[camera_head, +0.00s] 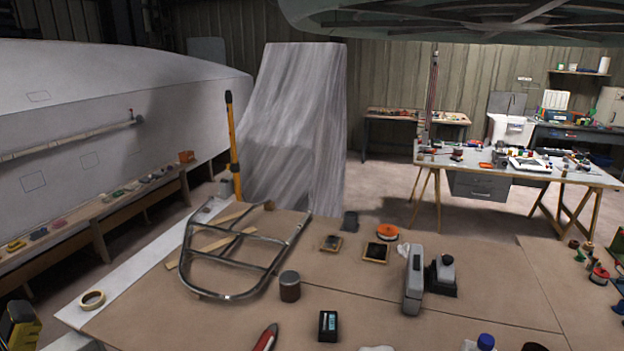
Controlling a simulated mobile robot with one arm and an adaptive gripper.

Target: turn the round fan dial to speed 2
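I cannot make out a round fan dial or any speed marks in the head view. A large round-edged greenish shape with dark ribs (450,18) hangs across the top; I cannot tell what it is. A small black device with a lit display (328,326) stands on the brown-topped table. A grey upright device (413,280) and a black and grey device (441,275) stand side by side to its right. No dial can be told on them. My gripper is not in view.
A white hull (110,90) stands left. A cluttered workbench (480,187) stands back right, with open floor before it.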

